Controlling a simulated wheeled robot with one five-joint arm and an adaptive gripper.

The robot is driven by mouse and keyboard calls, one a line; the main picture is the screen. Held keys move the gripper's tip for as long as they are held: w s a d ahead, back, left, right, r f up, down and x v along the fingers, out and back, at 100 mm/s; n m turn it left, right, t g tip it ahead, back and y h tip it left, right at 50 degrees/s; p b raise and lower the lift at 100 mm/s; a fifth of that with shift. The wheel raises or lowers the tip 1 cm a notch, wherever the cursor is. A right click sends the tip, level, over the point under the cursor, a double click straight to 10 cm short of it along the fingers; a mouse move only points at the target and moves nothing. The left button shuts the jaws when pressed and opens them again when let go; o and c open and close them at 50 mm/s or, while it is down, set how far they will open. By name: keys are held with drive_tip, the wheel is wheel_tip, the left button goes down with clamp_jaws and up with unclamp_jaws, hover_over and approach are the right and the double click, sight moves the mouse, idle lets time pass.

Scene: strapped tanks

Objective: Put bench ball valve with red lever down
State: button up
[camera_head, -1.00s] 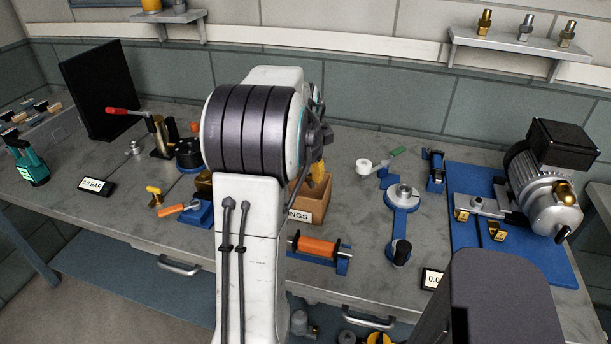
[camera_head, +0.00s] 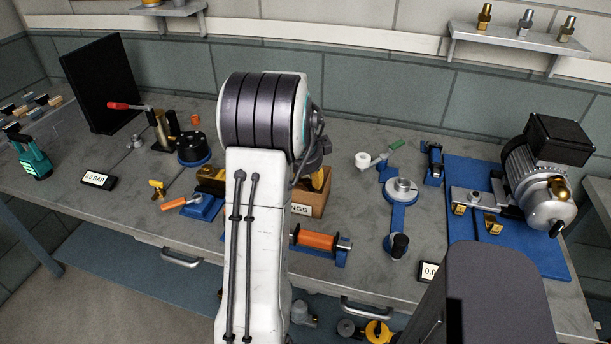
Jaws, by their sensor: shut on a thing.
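No ball valve can be made out for certain. A red-handled lever (camera_head: 127,106) shows at the back left of the bench, joined to an upright brass-coloured body (camera_head: 161,130); I cannot tell whether it is the named valve. The grey bench top (camera_head: 120,207) is bare in patches left of my arm.
A cardboard box (camera_head: 315,201) with brass-coloured contents stands just right of my arm. An orange roller (camera_head: 318,240) lies in front of it. A motor pump (camera_head: 538,180) on a blue plate fills the right. A black panel (camera_head: 101,84) stands back left. A pressure display (camera_head: 98,180) sits front left.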

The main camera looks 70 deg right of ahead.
drive_tip(key=shift+f+b, duration=0.4)
drive_tip(key=shift+b, duration=0.05)
drive_tip(key=shift+f, duration=0.2)
drive_tip(key=o, duration=0.9)
drive_tip(key=shift+r, duration=0.15)
